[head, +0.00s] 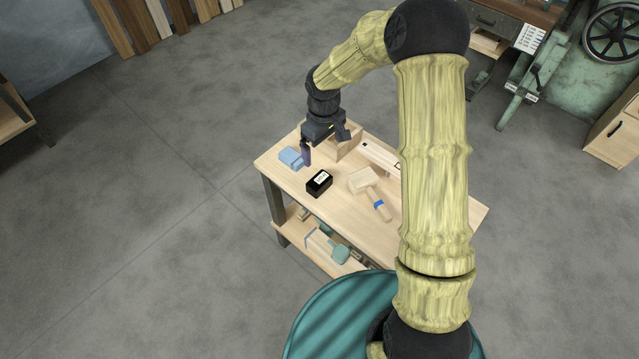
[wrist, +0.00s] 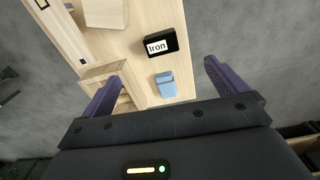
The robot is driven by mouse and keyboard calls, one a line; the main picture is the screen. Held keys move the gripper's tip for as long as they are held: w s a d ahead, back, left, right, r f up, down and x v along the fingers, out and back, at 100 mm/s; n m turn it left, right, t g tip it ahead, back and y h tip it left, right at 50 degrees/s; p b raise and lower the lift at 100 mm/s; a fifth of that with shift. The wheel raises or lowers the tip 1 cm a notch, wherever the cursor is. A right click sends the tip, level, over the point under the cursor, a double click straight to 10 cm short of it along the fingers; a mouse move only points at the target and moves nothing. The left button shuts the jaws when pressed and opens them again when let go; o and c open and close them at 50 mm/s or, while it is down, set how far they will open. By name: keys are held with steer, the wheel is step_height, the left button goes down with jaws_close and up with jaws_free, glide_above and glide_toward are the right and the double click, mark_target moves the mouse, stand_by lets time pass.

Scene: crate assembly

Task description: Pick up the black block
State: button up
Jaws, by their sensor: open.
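The black block (head: 319,184) lies on the wooden workbench (head: 290,215) with a white label on its top. In the wrist view the black block (wrist: 161,43) shows the word "Iron" on its label, near the bench edge. My gripper (head: 325,158) is open and empty above the back left part of the bench, behind the block in the head view. In the wrist view my gripper (wrist: 157,80) has its two purple fingers wide apart. A light blue block (wrist: 165,84) shows between the fingers, and the black block is beyond it.
The light blue block (head: 291,158) sits at the bench's left end. A wooden mallet (head: 362,181) with a blue band lies right of the black block. A wooden piece (head: 350,145) stands behind. A lower shelf holds several items. Bare bench top lies in front of the black block.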

steer(key=shift+w+a+f+n, duration=0.3)
steer(key=shift+w+a+f, duration=0.3)
steer(key=shift+w+f, duration=0.25)
steer(key=p, duration=0.2)
glide_toward(319, 180)
step_height(319, 180, down, 5)
steer(key=shift+a+f, duration=0.1)
steer(key=shift+f, duration=0.4)
steer(key=shift+f, duration=0.15)
step_height(319, 180, down, 5)
steer(key=shift+r+p, duration=0.1)
steer(key=shift+p, duration=0.45)
